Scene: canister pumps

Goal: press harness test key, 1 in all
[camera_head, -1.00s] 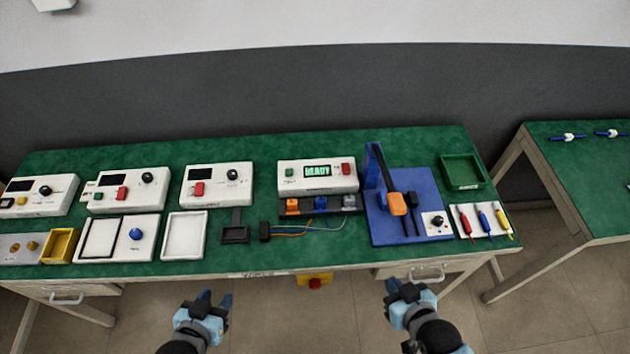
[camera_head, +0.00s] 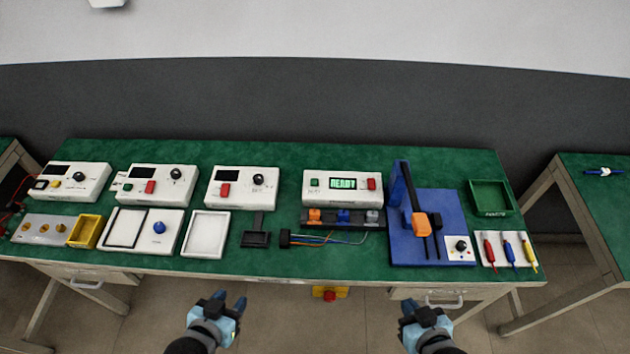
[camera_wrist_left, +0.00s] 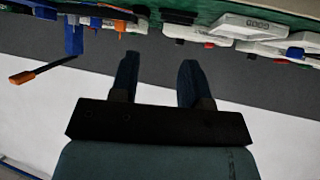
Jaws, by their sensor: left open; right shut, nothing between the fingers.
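The harness tester (camera_head: 343,187) is a white box on the green bench, with a lit display (camera_head: 343,183) reading READY. It has a small green key (camera_head: 314,182) at the left of its face and a red one (camera_head: 371,184) at the right. Below it sit orange, blue and grey sockets (camera_head: 343,217). A loose harness (camera_head: 320,238) with a black plug and coloured wires lies in front. My left gripper (camera_head: 230,300) is open and empty in front of the bench edge; it also shows in the left wrist view (camera_wrist_left: 158,78). My right gripper (camera_head: 411,308) is shut and empty, also in front of the bench.
A blue stand (camera_head: 428,232) with an orange-handled tool is right of the tester. A green tray (camera_head: 490,197) and several coloured probes (camera_head: 508,252) lie beyond it. Other white control boxes (camera_head: 241,187) stand left. A red button on yellow (camera_head: 329,293) is below the bench edge.

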